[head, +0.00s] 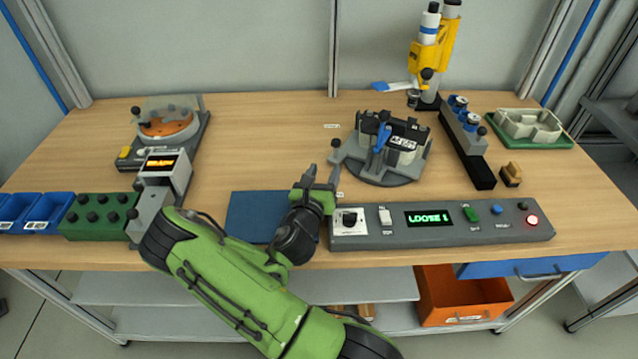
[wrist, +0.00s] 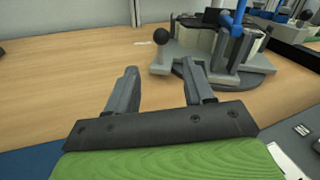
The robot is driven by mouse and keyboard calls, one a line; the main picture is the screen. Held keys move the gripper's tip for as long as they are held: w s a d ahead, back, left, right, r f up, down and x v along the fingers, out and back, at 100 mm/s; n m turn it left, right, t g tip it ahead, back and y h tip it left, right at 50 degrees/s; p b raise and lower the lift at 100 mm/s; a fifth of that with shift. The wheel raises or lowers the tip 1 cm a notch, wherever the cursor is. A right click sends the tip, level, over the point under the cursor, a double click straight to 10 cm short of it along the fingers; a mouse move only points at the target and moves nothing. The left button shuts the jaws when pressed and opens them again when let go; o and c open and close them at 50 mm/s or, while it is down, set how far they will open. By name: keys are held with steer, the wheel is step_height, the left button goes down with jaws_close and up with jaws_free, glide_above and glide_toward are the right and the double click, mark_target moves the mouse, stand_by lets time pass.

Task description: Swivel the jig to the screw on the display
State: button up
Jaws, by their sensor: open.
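The jig (head: 388,147) is a grey round swivel base with a black and white block and a blue clamp on top, right of centre on the bench. A lever with a black ball knob (head: 336,143) sticks out at its left. The jig also shows at the upper right of the wrist view (wrist: 225,45), with the knob (wrist: 161,36) at its left. The display (head: 429,218) on the grey control panel reads "LOOSE 1" in green. My gripper (head: 322,178) is open and empty, in front of and left of the jig, apart from the knob. Its fingers show in the wrist view (wrist: 160,85).
The control panel (head: 520,232) lies along the front edge, with a lit red button. A blue mat (head: 250,215) is left of my gripper. A yellow screwdriver stand (head: 432,65) is behind the jig. A rail with blue-capped parts (head: 462,130) stands right. The bench's middle is clear.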

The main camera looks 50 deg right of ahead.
steer(key=shift+s+a+r+p, duration=0.15)
steer(key=shift+a+r+p, duration=0.35)
steer(key=shift+p, duration=0.75)
steer(key=shift+s+a+r+p, duration=0.3)
steer(key=shift+a+r+p, duration=0.1)
steer(key=shift+p, duration=0.75)
steer(key=shift+f+p+v, duration=0.15)
steer(key=shift+p+v, duration=0.3)
steer(key=shift+v, duration=0.2)
steer(key=shift+f+p+v, duration=0.15)
steer(key=shift+p+v, duration=0.3)
steer(key=shift+v, duration=0.15)
steer(key=shift+f, duration=0.1)
